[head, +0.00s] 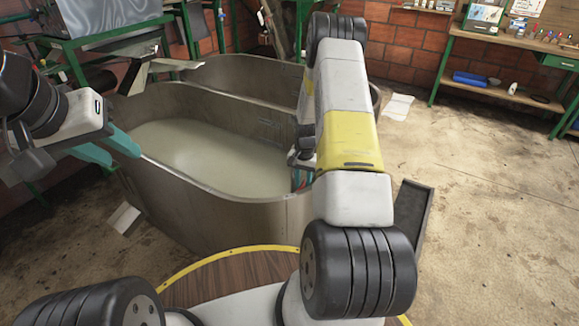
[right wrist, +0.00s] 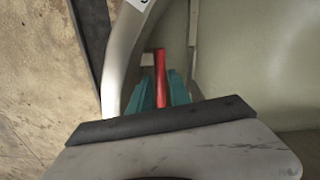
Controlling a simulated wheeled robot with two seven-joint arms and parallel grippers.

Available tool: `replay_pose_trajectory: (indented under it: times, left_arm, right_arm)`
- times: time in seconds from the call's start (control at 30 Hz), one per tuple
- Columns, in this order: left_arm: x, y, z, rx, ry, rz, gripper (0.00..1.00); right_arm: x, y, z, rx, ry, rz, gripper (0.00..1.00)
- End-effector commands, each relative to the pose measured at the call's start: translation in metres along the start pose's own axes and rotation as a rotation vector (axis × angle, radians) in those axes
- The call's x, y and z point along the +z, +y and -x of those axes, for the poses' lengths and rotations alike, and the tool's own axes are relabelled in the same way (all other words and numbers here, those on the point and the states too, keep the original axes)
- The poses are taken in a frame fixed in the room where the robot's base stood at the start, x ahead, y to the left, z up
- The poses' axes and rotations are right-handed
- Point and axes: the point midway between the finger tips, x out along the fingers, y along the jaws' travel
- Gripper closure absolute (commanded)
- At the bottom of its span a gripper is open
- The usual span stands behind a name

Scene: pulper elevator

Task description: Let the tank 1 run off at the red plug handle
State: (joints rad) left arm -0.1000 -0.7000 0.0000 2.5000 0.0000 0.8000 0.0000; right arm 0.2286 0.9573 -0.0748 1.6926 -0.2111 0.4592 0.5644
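A grey metal tank (head: 180,200) with cloudy, pale liquid fills the middle of the head view; I cannot read a number on it. In the right wrist view the red plug handle (right wrist: 160,78) stands upright inside the tank's rim (right wrist: 125,60). My right gripper (right wrist: 162,88) has its teal fingers close on both sides of the handle and looks shut on it. In the head view my right arm mostly hides this gripper at the tank's right end. My left gripper (head: 103,148) is open and empty, over the tank's left rim.
A second tank (head: 235,68) adjoins behind. Green-framed machinery (head: 80,40) stands at the back left. A workbench (head: 500,40) is against the brick wall at right. A dark narrow channel (head: 412,215) lies right of the tank. The concrete floor at right is mostly clear.

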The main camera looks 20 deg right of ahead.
Motion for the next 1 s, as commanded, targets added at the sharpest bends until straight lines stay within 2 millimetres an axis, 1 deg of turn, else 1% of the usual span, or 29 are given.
replay_pose_trajectory:
  times: [0.1, 0.37, 0.5, 1.0]
  left_arm:
    - [0.0, 0.0, 0.0, 0.0, 0.0, 0.0, 0.64]
    - [0.0, 0.0, 0.0, 0.0, 0.0, 0.0, 0.64]
    - [0.0, 0.0, 0.0, 0.0, 0.0, 0.0, 0.64]
    - [0.0, 0.0, 0.0, 0.0, 0.0, 0.0, 0.64]
  right_arm:
    - [0.0004, 0.0, -0.0077, 0.0, -0.001, 0.001, 0.77]
    - [0.0001, -0.0001, -0.0087, 0.0, 0.0, 0.001, 0.77]
    - [0.0001, -0.0001, -0.0086, 0.0, 0.0, 0.001, 1.0]
    - [0.0, -0.0002, -0.0081, 0.0, 0.0, 0.003, 1.0]
